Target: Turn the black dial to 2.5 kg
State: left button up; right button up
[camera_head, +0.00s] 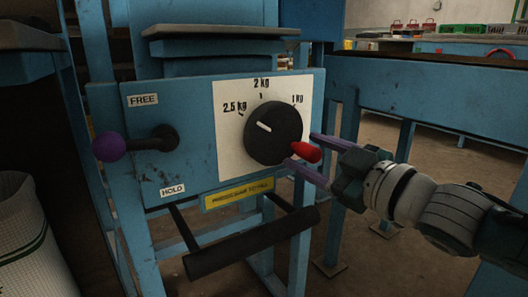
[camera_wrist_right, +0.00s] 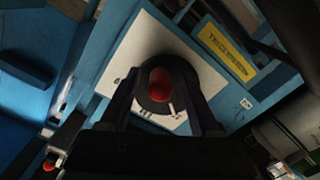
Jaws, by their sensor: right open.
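The black dial (camera_head: 282,125) sits on a white scale plate on the blue machine's front panel. Its white line points up and left, roughly at the 2.5 kg mark (camera_head: 235,107). A red knob (camera_head: 306,152) sticks out from the dial's lower right side. My right gripper (camera_head: 314,155) is open, with its purple fingers on either side of the red knob. In the right wrist view the red knob (camera_wrist_right: 159,85) lies between the dark fingers, in front of the dial (camera_wrist_right: 183,82). Whether either finger touches it is unclear. My left gripper is not in view.
A lever with a purple ball (camera_head: 108,147) stands between the FREE and HOLD labels. A black bar (camera_head: 250,245) juts out below the panel. A blue beam (camera_head: 430,95) runs to the right, and a white sack (camera_head: 32,240) stands at lower left.

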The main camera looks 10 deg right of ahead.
jog(key=shift+s, duration=0.1)
jog(key=shift+s+d+r+p, duration=0.1)
jog(key=shift+s+d+p, duration=0.05)
jog(key=shift+s+p, duration=0.25)
jog(key=p+v, duration=0.4)
jog(key=v, duration=0.5)
jog(key=shift+w, duration=0.1)
